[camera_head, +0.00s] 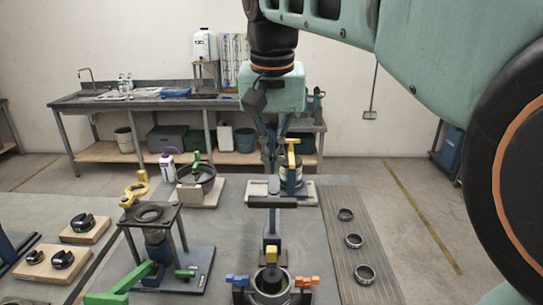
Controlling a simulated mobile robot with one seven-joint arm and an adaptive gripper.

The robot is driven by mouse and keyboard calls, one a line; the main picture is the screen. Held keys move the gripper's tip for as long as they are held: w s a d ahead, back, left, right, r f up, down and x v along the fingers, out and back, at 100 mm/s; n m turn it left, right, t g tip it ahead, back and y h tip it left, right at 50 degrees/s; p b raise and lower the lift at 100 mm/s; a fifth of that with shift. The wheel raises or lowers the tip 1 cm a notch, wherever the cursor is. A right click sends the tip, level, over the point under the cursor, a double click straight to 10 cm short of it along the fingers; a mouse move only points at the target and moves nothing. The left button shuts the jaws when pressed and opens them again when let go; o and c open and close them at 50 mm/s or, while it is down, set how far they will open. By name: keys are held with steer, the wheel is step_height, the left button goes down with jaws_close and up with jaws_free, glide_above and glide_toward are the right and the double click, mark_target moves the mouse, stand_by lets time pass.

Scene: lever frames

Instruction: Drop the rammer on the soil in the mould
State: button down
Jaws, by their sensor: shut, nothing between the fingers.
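A mould (270,283) stands at the bottom middle of the table, a dark round cup with a blue clamp (237,281) on its left and an orange clamp (307,282) on its right. Soil inside it cannot be made out. Behind and above it stands an upright grey post (271,228) with a dark crossbar (272,202) on top and a yellow block (271,254) low down; this looks like the rammer frame, but the rammer itself is not clearly told apart. My gripper (271,168) points down beyond the crossbar, shut and empty, beside a blue stand with a yellow top (293,148).
A lever press with a green handle (125,281) stands at left on a dark base. Several metal rings (354,241) lie on the grey strip at right. A dark pan (207,178) and a white-purple bottle (167,165) stand farther back. A workbench (150,103) lines the wall.

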step_height(320, 180, up, 7)
steer(key=p, duration=0.6)
steer(key=shift+p, duration=0.4)
